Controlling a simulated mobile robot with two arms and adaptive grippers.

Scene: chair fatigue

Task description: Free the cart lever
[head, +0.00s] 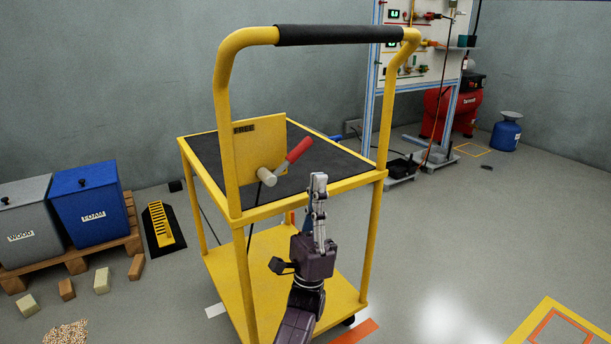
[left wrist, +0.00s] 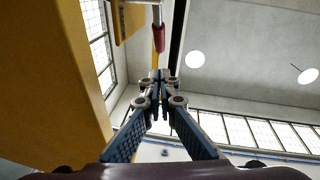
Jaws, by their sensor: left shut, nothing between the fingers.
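The yellow cart (head: 345,185) stands in the middle of the head view, with a black top and a tall yellow handle frame. A yellow plate (head: 262,145) marked "FREE" carries the lever, which has a red grip (head: 299,149) and a pale round hub (head: 267,176). The lever slants up to the right. My left gripper (head: 318,182) is shut and empty, pointing up, just right of and below the red grip, apart from it in the picture. In the left wrist view the shut fingertips (left wrist: 160,76) show below the red grip (left wrist: 158,38). My right gripper is not in view.
Blue FOAM (head: 92,215) and grey WOOD (head: 25,238) bins stand on a pallet at left, with several blocks on the floor. The cart's black handlebar (head: 338,35) crosses above. A panel stand and red compressor (head: 437,113) are behind right. Floor to the right is mostly clear.

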